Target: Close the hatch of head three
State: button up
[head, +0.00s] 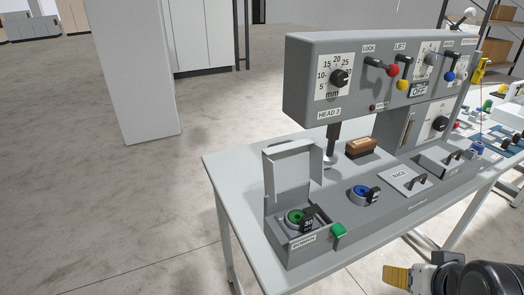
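The machine head (305,85) labelled HEAD 3 stands on a white table. At its front left, a grey box (284,250) has its lid (293,171) raised upright at the back. A green-centred bobbin with a black tag (308,224) sits inside the open box. To the right, a light plate labelled RACE (398,178) with a dark handle lies in the grey bed; whether it is fully seated I cannot tell. My gripper (398,277) shows at the lower right, with a yellow pad, away from the box and plate. Its opening is not clear.
A blue-centred bobbin (362,194) and a brown brush (361,147) are on the bed. Levers with coloured knobs (393,71) project from the head. Floor left of the table (90,200) is clear.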

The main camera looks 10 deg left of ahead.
aim_at(287, 165)
jog(key=j+z, duration=0.2)
jog(key=j, duration=0.25)
jog(key=j+z, duration=0.25)
jog(key=j, duration=0.25)
jog(key=j+z, duration=0.2)
jog(key=j, duration=0.25)
jog(key=j+z, duration=0.2)
jog(key=j, duration=0.25)
jog(key=k+j+z, duration=0.2)
jog(key=j, duration=0.25)
jog(key=j+z, duration=0.25)
jog(key=j, duration=0.2)
jog(key=k+j+z, duration=0.2)
jog(key=j, duration=0.2)
jog(key=i+j+z, duration=0.2)
jog(key=j, duration=0.15)
jog(key=j+z, duration=0.25)
jog(key=k+j+z, duration=0.3)
jog(key=j, duration=0.15)
jog(key=j+z, duration=0.25)
jog(key=k+j+z, duration=0.3)
jog(key=i+j, duration=0.1)
